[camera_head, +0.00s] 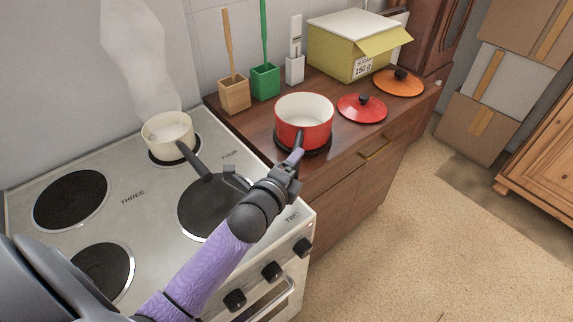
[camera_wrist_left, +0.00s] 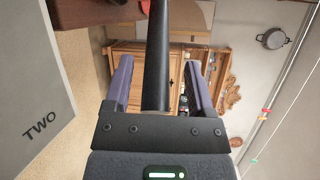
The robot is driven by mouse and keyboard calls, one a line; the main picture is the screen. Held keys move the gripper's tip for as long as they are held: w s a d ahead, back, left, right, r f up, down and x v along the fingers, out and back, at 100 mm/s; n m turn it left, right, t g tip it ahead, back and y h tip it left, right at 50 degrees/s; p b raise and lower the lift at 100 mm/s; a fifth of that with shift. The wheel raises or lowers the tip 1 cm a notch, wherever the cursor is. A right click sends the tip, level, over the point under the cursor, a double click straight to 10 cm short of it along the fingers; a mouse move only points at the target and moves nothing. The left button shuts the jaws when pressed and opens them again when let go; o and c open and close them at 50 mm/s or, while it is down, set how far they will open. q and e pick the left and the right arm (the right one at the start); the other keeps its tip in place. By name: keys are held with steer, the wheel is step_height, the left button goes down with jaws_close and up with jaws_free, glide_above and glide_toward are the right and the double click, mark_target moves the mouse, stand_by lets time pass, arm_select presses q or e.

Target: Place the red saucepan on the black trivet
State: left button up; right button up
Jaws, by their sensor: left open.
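The red saucepan (camera_head: 304,123), white inside, stands upright at the dresser's near edge in the head view. The black trivet (camera_head: 319,151) shows as a dark rim under its base; the saucepan looks to be resting on it. My left gripper (camera_head: 297,160) is at the saucepan's handle, on the near side. In the left wrist view the black handle (camera_wrist_left: 157,45) runs between the two purple fingers of the left gripper (camera_wrist_left: 157,80), with a gap on each side. The gripper is open around the handle. The right gripper is not in view.
A cream saucepan (camera_head: 167,130) steams on the stove's (camera_head: 140,220) rear burner. On the dresser (camera_head: 345,160) stand a wooden holder (camera_head: 234,94), a green holder (camera_head: 265,82), a white holder (camera_head: 295,70), a yellow box (camera_head: 345,52), a red lid (camera_head: 361,110) and an orange lid (camera_head: 399,84).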

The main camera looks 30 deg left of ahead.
arm_select(q)
steer(key=s+r+p, duration=0.1)
steer(key=s+p, duration=0.1)
steer(key=s, duration=0.9)
steer(key=shift+s+d+r, duration=0.3)
steer(key=shift+s+r, duration=0.05)
steer(key=shift+s, duration=0.05)
